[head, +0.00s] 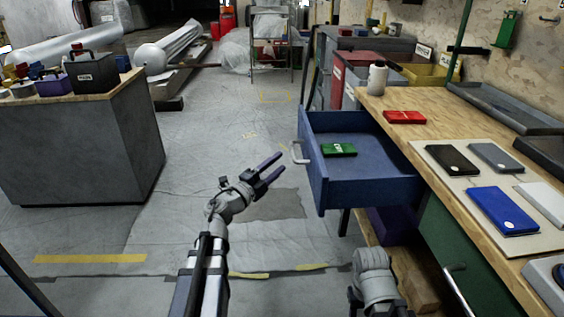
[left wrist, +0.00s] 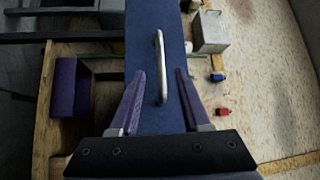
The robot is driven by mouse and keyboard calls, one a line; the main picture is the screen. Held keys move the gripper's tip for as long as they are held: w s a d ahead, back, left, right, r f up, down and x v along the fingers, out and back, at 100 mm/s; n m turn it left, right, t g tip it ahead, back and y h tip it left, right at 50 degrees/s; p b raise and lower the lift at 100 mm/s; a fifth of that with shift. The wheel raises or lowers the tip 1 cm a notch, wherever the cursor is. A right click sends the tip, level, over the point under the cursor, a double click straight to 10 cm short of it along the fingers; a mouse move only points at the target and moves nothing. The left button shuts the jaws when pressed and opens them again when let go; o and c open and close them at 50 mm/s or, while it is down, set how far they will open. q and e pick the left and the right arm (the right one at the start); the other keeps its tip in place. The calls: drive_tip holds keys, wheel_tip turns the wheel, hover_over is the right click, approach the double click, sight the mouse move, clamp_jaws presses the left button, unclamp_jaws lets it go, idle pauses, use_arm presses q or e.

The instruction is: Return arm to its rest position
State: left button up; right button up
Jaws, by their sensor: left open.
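My left gripper (head: 283,161) is open in front of the blue drawer (head: 366,190), a short way left of its pale handle (head: 299,153). The drawer is pulled out from under the workbench, and a green box (head: 338,150) lies inside it. In the left wrist view the open fingers of my left gripper (left wrist: 159,74) are empty. The handle (left wrist: 160,50) shows between and beyond them on the blue drawer front (left wrist: 170,115). Part of my right arm shows at the bottom of the head view, but its gripper does not.
The wooden workbench (head: 395,98) on the right holds a red box (head: 404,117), a white bottle (head: 377,79), a blue case (head: 502,210) and other flat cases. A grey cabinet (head: 75,150) stands at left. The floor left of the drawer is clear.

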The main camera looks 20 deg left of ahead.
idle(0.4)
use_arm(q)
drive_tip(key=w+a+f+n+y, duration=0.25)
drive_tip(key=a+n+y, duration=0.55)
drive_tip(key=n+y, duration=0.45)
drive_tip(key=s+d+f+n+g+h, duration=0.1)
drive_tip(key=s+d+f+n+g, duration=0.25)
drive_tip(key=f, duration=0.35)
drive_tip(key=s+d+f+n+g, duration=0.2)
drive_tip(key=s+f+g, duration=0.2)
drive_tip(key=f+g, duration=0.15)
drive_tip(key=s+d+f+n+g+h, duration=0.1)
drive_tip(key=s+d+f+n+g, duration=0.2)
drive_tip(key=f, duration=0.4)
drive_tip(key=s+d+f+g+h, duration=0.3)
drive_tip(key=s+d+g, duration=0.3)
drive_tip(key=s, duration=0.4)
drive_tip(key=s+d+r+m+y+p, duration=0.1)
drive_tip(key=s+d+r+m+p, duration=0.15)
drive_tip(key=d, duration=0.35)
drive_tip(key=s+d+r+m+p, duration=0.2)
drive_tip(key=s+d+r+p, duration=0.15)
drive_tip(key=d, duration=0.25)
wheel_tip(320, 180, up, 38)
drive_tip(key=p, duration=3.8)
drive_tip(key=shift+d+r, duration=0.15)
drive_tip(key=shift+d, duration=0.1)
